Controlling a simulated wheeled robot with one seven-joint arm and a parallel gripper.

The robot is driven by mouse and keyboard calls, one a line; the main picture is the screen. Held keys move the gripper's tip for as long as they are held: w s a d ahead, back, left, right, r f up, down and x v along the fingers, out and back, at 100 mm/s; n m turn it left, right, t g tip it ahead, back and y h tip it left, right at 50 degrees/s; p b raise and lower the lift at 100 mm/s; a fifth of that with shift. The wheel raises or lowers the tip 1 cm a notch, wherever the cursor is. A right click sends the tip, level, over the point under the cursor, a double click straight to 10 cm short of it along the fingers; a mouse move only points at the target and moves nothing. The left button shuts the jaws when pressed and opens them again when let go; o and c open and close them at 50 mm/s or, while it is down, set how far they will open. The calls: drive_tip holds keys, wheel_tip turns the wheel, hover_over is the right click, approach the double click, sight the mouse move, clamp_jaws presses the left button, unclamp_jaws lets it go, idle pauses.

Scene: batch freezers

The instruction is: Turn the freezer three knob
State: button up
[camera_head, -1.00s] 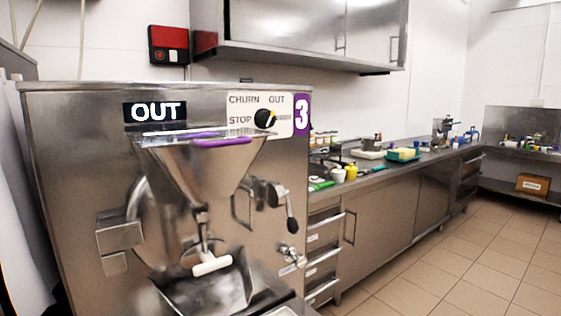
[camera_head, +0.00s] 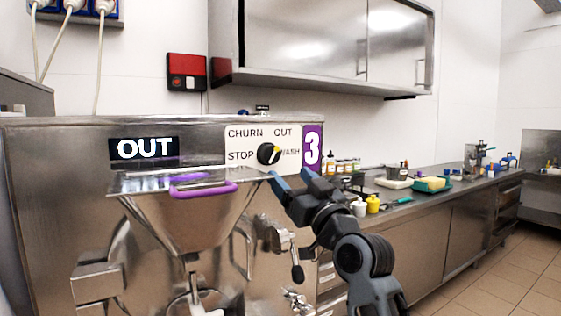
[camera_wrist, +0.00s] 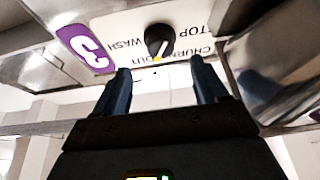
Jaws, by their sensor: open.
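Freezer three is the steel machine (camera_head: 60,190) at the left, with a purple "3" label and a lit display reading OUT. Its black knob (camera_head: 268,153) sits on a white panel (camera_head: 240,145) marked CHURN, OUT, STOP and WASH. The knob's yellow-marked pointer is toward the upper right. My gripper (camera_head: 290,180) is just below and right of the knob, apart from it. In the wrist view the knob (camera_wrist: 158,40) is upside down, beyond and between the two open fingers (camera_wrist: 160,85). Nothing is between the fingers.
A hopper (camera_head: 190,215) with a purple-handled lid (camera_head: 203,190) sticks out of the machine's front below the panel. A lever (camera_head: 297,262) hangs below my gripper. A counter (camera_head: 430,200) with jars and tubs runs along the wall at the right.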

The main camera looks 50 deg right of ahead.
sight(273, 158)
drive_tip(key=p+x, duration=0.2)
drive_tip(key=x, duration=0.5)
drive_tip(key=shift+w+r, duration=0.1)
drive_tip(key=shift+w, duration=0.2)
drive_tip(key=c, duration=1)
